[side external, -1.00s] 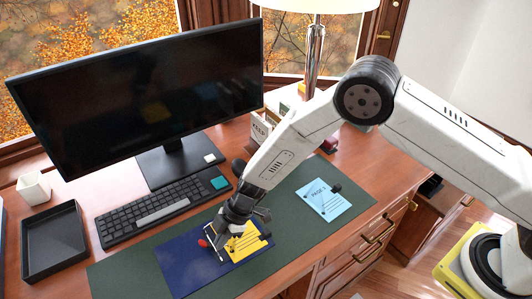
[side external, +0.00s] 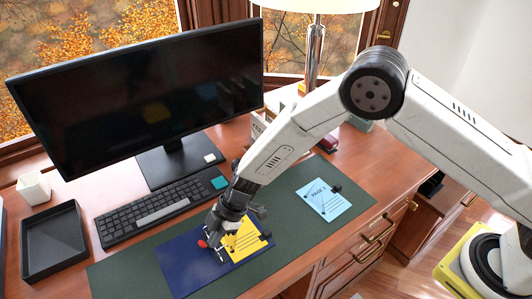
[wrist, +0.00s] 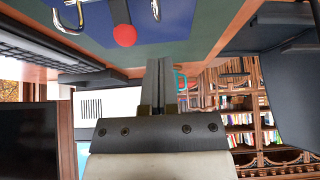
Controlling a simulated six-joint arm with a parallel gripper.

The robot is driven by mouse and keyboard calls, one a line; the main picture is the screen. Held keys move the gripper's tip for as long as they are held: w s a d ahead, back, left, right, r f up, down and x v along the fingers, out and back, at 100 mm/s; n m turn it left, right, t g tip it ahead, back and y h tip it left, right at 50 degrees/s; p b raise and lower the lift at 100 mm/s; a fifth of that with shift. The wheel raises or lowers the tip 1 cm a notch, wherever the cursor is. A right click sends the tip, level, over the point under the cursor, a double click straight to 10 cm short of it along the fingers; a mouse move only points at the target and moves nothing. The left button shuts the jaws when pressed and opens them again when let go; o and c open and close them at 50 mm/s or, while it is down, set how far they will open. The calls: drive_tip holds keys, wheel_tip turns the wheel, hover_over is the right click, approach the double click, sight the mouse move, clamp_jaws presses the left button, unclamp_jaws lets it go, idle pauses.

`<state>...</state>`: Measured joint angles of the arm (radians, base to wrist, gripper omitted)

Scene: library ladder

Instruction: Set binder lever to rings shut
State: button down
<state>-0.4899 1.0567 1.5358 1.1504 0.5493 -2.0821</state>
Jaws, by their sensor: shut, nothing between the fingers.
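A blue binder (side external: 183,262) lies open on the green desk mat, with a yellow page (side external: 246,239) at its right part. The binder's lever has a red knob (side external: 202,244), which also shows in the wrist view (wrist: 125,36) near silver rings (wrist: 155,10). Whether the rings are open or shut is too small to tell. My gripper (side external: 216,238) is shut and empty, just right of the red knob in the side view. In the wrist view the closed fingers (wrist: 158,75) are below the knob and to its right, apart from it. My gripper hides part of the ring mechanism.
A light blue page (side external: 322,203) with a dark object on it lies to the right on the mat. A black keyboard (side external: 160,208) and monitor (side external: 140,95) stand behind the binder. A black tray (side external: 53,243) is at left. The mat's front strip is clear.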

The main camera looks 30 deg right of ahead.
drive_tip(key=d+r, duration=0.7)
drive_tip(key=shift+d, duration=0.4)
